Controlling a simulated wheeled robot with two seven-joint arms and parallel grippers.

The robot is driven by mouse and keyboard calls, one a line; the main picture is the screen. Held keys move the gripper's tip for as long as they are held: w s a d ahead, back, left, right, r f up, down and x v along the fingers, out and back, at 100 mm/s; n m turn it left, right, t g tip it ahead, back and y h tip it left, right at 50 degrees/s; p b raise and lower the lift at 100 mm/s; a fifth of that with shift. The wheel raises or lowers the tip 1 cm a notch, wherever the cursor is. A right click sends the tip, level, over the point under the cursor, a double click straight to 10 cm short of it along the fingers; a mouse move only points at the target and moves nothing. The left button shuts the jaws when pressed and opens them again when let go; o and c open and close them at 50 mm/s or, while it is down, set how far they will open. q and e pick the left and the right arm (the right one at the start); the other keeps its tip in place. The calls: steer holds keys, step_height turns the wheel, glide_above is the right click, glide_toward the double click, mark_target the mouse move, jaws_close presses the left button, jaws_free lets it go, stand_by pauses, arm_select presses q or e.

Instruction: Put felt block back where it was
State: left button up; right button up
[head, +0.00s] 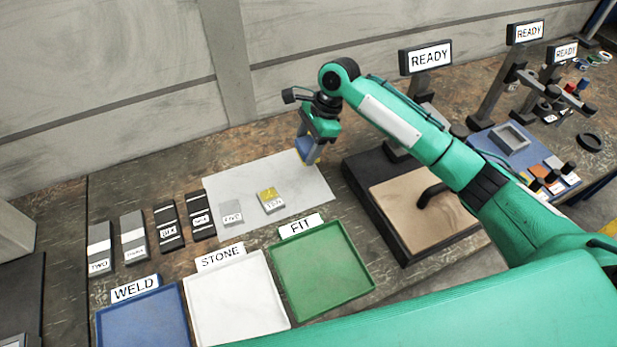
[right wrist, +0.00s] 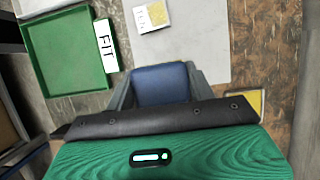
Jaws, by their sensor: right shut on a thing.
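My right gripper (head: 309,150) is shut on a blue block (head: 305,147), at the far right corner of the pale sheet (head: 300,184). In the right wrist view the blue block (right wrist: 160,84) sits between the fingers of the gripper (right wrist: 160,92). Its label does not show, so I cannot tell if it is the felt block. I cannot tell if it touches the surface below. A small yellow patch shows beside the gripper in the right wrist view (right wrist: 245,103), partly hidden. My left gripper is not in view.
A yellow-topped block (head: 270,199) and a grey block (head: 231,212) lie on the sheet. Several grey and black blocks stand left of it. Blue (head: 145,322), white (head: 240,300) and green (head: 320,270) trays lie in front. A dark stand base (head: 365,190) is close right.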

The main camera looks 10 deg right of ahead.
step_height(320, 180, down, 8)
steer(key=shift+f+p, duration=0.15)
steer(key=shift+p, duration=0.25)
steer(key=shift+f, duration=2.3)
steer(key=shift+f+p, duration=0.1)
steer(key=shift+p, duration=0.25)
steer(key=o, duration=0.9)
steer(key=shift+r, duration=0.25)
steer(key=shift+p+v, duration=5.85)
steer(key=shift+p, duration=1.05)
